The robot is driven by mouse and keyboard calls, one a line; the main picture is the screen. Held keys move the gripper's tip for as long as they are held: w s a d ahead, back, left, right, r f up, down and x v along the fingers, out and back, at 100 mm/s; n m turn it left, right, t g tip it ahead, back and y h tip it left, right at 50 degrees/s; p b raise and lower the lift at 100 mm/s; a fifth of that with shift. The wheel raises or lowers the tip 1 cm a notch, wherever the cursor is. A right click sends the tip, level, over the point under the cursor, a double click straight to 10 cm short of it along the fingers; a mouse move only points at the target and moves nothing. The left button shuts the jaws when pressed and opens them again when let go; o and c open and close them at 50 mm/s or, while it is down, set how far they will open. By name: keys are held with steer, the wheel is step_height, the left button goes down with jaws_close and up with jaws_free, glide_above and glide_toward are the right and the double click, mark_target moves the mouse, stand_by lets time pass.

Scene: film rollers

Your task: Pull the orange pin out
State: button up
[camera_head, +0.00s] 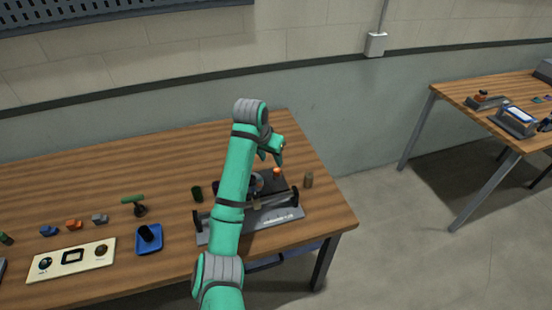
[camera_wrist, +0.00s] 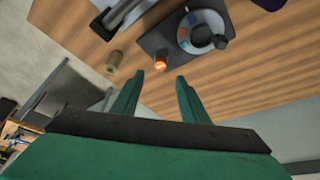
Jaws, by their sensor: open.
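The orange pin (camera_head: 277,171) stands at the back right of a dark film roller device (camera_head: 285,212) on the wooden table. In the wrist view the orange pin (camera_wrist: 161,62) shows as a small round orange top on the dark plate (camera_wrist: 155,40), close to a round grey disc (camera_wrist: 201,32). My gripper (camera_head: 272,159) is above the back of the device, near the pin. In the wrist view my gripper (camera_wrist: 160,78) has its two green fingers apart and nothing between them. The pin appears just beyond the fingertips. My arm hides part of the device.
A small brownish cylinder (camera_head: 309,180) stands right of the device; a dark green cylinder (camera_head: 197,194) stands left. A blue tray (camera_head: 148,241), a cream panel (camera_head: 70,261) and several small parts lie farther left. The table's back right is clear.

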mark_target(277, 170)
steer(key=x, duration=1.1)
steer(key=shift+w+r, duration=0.1)
steer(key=shift+w, duration=0.1)
